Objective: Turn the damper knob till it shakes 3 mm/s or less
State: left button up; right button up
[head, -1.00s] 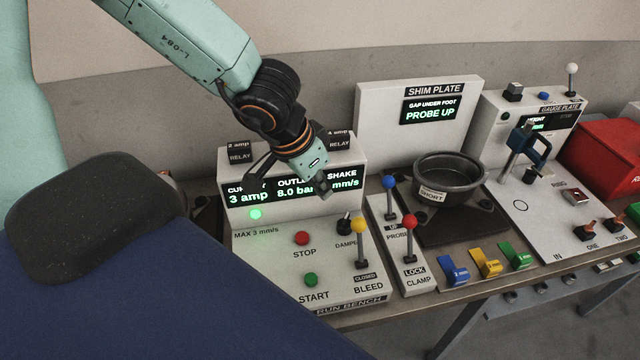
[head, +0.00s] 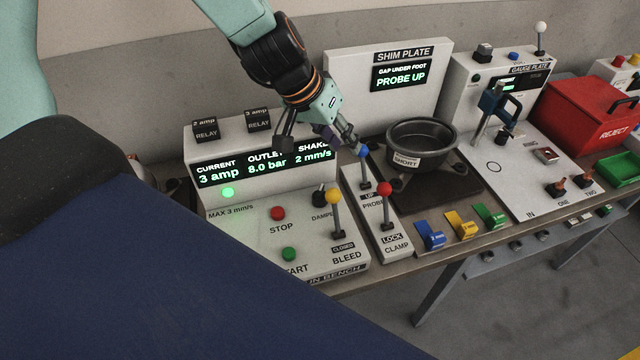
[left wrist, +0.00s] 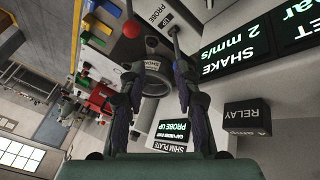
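The run bench (head: 235,215) carries a display (head: 262,165) reading current 3 amp, outlet 8.0 bar and shake 2 mm/s. The shake reading (left wrist: 228,55) also shows in the left wrist view as 2 mm/s. The dark damper knob (head: 319,195) sits on the bench just left of the yellow-balled bleed lever (head: 336,215). My left gripper (head: 322,146) is open and empty, above and behind the knob, apart from it. Its spread fingers (left wrist: 158,68) show in the left wrist view. The knob is not clear in that view. My right gripper is not in view.
The blue-balled probe lever (head: 363,165) stands close to the gripper's right finger. The red-balled clamp lever (head: 384,205) is nearer the front. A dark bowl (head: 440,140), the shim plate panel (head: 360,110) and a red reject box (head: 580,115) stand further right.

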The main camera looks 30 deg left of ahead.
aim_at(319, 192)
pick_arm(q)
jog(key=s+a+f+n+g+y, duration=0.1)
jog(key=f+n+g+y, duration=0.1)
jog(key=g, duration=0.1)
jog(key=s+a+f+g+y, duration=0.1)
jog(key=f, duration=0.1)
jog(key=shift+s+a+n+g, duration=0.3)
jog(key=shift+n, duration=0.1)
notch_tip(319, 192, down, 7)
jog(key=shift+s+a+r+b, duration=0.1)
jog(key=shift+b, duration=0.3)
jog(key=shift+f, duration=0.5)
jog(key=shift+s+r, duration=0.1)
jog(key=shift+w, duration=0.2)
jog(key=c, duration=0.6)
grip_shut()
jog(key=shift+s, duration=0.1)
